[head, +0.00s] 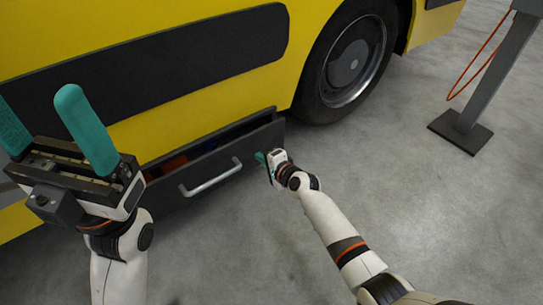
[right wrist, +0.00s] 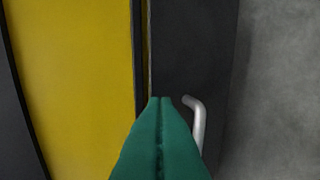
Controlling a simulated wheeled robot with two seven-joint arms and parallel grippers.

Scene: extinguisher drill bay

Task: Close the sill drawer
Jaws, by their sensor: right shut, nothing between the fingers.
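The sill drawer (head: 262,139) is a dark grey box low on the side of the yellow vehicle. It stands partly open, with a gap behind its front panel. A silver bar handle (head: 210,178) is on the front; its end also shows in the right wrist view (right wrist: 197,122). My right gripper (head: 260,157) is shut and empty, near the right end of the drawer front, right of the handle. In the right wrist view its green fingers (right wrist: 160,100) overlap the dark drawer (right wrist: 193,50); contact cannot be told. My left gripper (head: 38,98) is open, raised at the left, hiding the drawer's left end.
The yellow vehicle (head: 150,25) has a wheel (head: 350,60) right of the drawer. Red and blue things (head: 174,164) show inside the drawer. A grey post on a dark base (head: 460,131), with a red hose, stands at the upper right. The concrete floor before the drawer is clear.

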